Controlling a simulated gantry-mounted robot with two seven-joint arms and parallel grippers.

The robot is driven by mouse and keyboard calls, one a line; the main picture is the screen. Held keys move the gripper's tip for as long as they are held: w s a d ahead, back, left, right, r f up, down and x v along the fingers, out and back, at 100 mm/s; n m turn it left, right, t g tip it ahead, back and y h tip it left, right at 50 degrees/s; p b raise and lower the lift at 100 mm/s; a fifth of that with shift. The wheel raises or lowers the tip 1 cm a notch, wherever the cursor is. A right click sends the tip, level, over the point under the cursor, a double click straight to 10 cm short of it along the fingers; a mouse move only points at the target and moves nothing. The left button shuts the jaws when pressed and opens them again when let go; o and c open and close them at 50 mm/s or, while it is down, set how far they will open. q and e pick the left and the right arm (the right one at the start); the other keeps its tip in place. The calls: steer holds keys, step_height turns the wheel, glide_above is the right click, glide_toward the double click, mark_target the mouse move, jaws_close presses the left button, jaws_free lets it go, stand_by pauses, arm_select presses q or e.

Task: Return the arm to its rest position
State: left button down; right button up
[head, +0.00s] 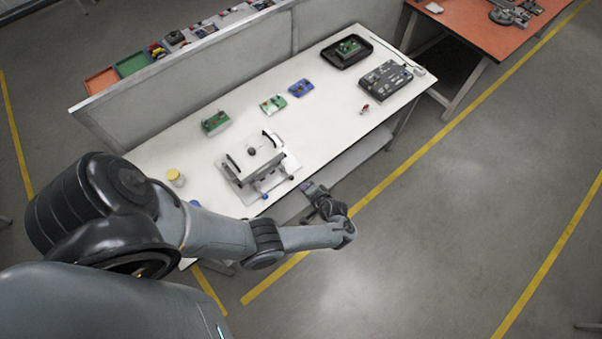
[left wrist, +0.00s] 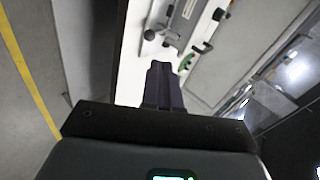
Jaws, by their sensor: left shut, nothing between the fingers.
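My left arm comes in from the left and reaches along the front of the white table. My left gripper (head: 310,188) is just off the table's front edge, near the metal fixture (head: 255,162). In the left wrist view its two fingers (left wrist: 162,70) lie together, with nothing between them. They point toward the white table surface, where part of the fixture (left wrist: 172,30) shows. My right gripper is not in view.
A partition (head: 200,75) runs behind. Open floor lies to the right.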

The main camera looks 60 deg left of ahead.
arm_select(q)
steer(key=shift+d+r, duration=0.1)
steer(key=shift+d, duration=0.1)
stand_by(0.3)
steer(key=s+a+f+m+h+p, duration=0.1)
steer(key=s+a+f, duration=0.15)
steer(key=s, duration=0.55)
steer(key=s+a+f+p, duration=0.1)
steer(key=s+f, duration=0.2)
steer(key=s, duration=0.5)
steer(key=w+d+r+m+t+h, duration=0.1)
steer(key=d+r+h, duration=0.2)
steer(key=d+r, duration=0.3)
steer(key=w+d+r+m+t+h, duration=0.1)
steer(key=d+r, duration=0.5)
steer(key=r, duration=0.9)
steer(key=w+d+r+m+t+h, duration=0.1)
steer(key=d+r+h, duration=0.4)
steer(key=r, duration=0.5)
steer(key=shift+w+d+r+m+t+p, duration=0.2)
steer(key=shift+w+d+m+t+p, duration=0.15)
steer(key=shift+w+d+t, duration=0.45)
